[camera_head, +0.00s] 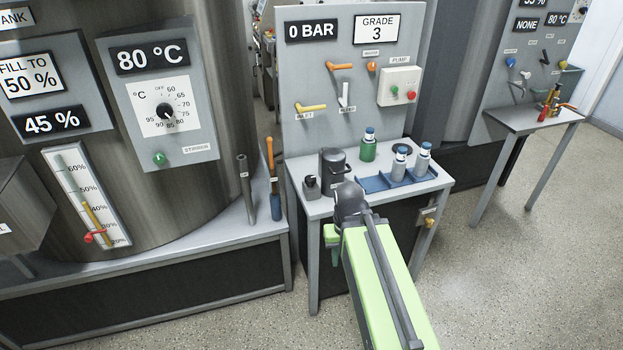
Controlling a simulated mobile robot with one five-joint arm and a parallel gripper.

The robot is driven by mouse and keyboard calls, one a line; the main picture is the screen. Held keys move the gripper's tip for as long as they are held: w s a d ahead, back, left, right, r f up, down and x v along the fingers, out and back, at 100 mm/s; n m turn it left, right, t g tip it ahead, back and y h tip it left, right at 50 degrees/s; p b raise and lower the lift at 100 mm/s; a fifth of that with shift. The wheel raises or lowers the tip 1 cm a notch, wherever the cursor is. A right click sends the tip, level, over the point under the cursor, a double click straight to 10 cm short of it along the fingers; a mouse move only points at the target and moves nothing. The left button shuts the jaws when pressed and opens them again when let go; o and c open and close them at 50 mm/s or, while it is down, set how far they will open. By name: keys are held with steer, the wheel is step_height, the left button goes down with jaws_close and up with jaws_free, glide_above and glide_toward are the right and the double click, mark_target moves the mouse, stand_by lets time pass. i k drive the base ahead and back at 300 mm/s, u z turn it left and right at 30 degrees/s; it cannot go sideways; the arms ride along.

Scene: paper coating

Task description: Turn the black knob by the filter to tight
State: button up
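A small block with a black knob on top (311,182) stands at the front left of the grey bench. Just to its right is a dark cylindrical housing (333,165) with a side handle, which looks like the filter. The knob's setting is too small to read. My green arm reaches in from the bottom. Its dark far end (350,200) shows at the bench's front edge, to the right of the knob and below the housing in the picture. My gripper's fingers cannot be made out, so their opening and any contact are hidden.
The bench (440,181) also bears a blue tray (375,184) with grey bottles and a green bottle (369,147). Behind stands a panel (305,75) reading 0 BAR and GRADE 3, with levers. Two upright tools (245,188) stand left.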

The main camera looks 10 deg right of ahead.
mark_target(310, 180)
steer(key=k, duration=1.25)
steer(key=z, duration=0.3)
steer(key=i, duration=2.1)
steer(key=u, duration=0.65)
